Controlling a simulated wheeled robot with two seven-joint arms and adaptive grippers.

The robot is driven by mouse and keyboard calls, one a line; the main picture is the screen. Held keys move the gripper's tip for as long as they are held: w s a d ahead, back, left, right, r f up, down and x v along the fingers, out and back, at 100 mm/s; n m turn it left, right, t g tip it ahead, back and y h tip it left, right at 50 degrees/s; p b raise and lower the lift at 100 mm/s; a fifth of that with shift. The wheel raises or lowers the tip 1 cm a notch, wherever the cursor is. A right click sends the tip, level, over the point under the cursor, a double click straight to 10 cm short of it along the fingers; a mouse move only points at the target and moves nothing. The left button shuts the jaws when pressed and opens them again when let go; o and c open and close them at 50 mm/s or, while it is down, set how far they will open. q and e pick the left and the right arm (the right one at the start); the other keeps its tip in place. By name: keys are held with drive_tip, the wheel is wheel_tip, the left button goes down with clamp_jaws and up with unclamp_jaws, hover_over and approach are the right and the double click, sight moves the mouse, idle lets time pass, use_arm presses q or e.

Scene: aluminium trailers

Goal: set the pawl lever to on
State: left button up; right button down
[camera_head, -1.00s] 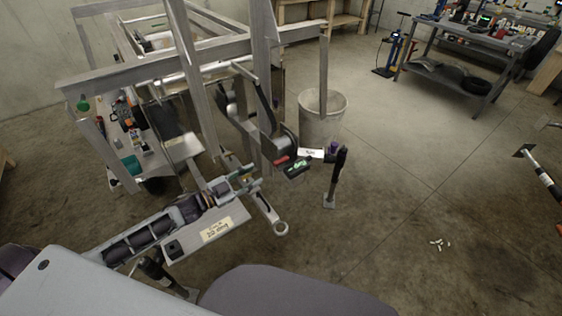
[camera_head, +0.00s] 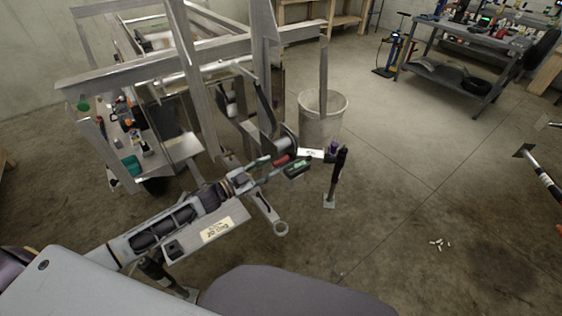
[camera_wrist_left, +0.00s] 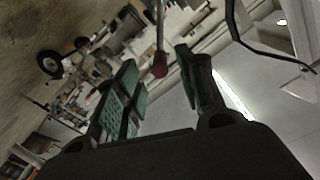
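A short lever with a red tip (camera_head: 281,159), which looks like the pawl lever, is by the dark winch (camera_head: 288,141) on the trailer's front post. My left gripper (camera_head: 268,164) is just left of the red tip. In the left wrist view its green-padded fingers (camera_wrist_left: 162,90) stand apart, and the red tip (camera_wrist_left: 160,66) on its thin rod shows in the gap between them, seemingly just beyond the fingertips. I see no contact.
The aluminium trailer frame (camera_head: 205,90) rises behind and left of the winch. A black jack post (camera_head: 337,175) stands to the right, with a grey bin (camera_head: 321,118) behind. A workbench (camera_head: 470,50) is at back right.

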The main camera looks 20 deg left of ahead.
sight(286, 159)
use_arm(q)
drive_tip(key=shift+x, duration=3.15)
drive_tip(key=shift+c, duration=0.4)
drive_tip(key=shift+s, duration=0.1)
clamp_jaws()
